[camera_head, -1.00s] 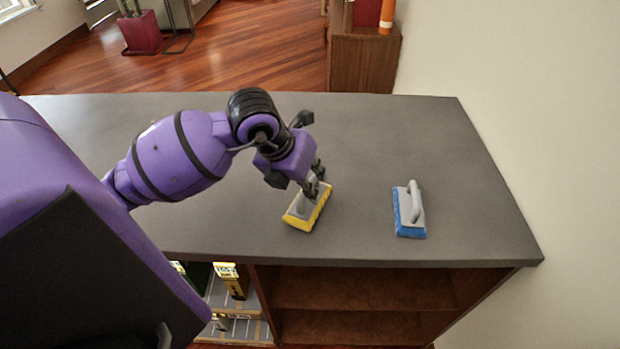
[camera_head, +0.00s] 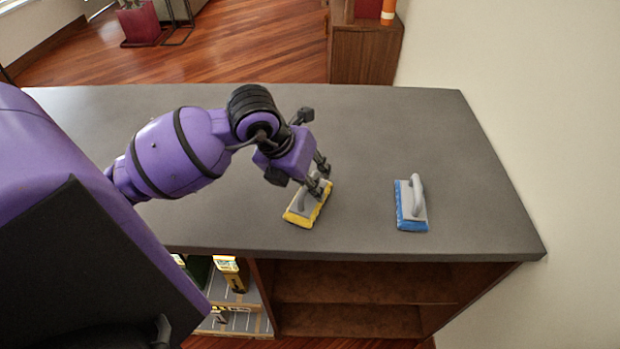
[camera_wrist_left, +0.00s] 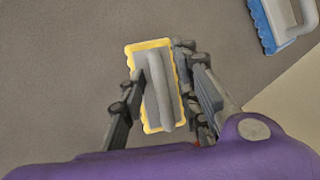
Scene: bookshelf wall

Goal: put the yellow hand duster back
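The yellow hand duster (camera_head: 308,204) has a grey plate, a grey handle and a yellow fringe. It lies flat on the dark grey top of the low bookshelf (camera_head: 360,130). My left gripper (camera_head: 319,174) is low over it, fingers pointing down. In the left wrist view, the open fingers (camera_wrist_left: 162,75) stand on either side of the duster (camera_wrist_left: 150,95), with its handle between them. A gap shows between the handle and each finger. My right gripper is not in view.
A blue hand duster (camera_head: 411,205) lies to the right on the same top, and its corner shows in the left wrist view (camera_wrist_left: 268,28). A wall (camera_head: 540,120) borders the top's right side. Shelves (camera_head: 350,285) open below the front edge. The far part of the top is clear.

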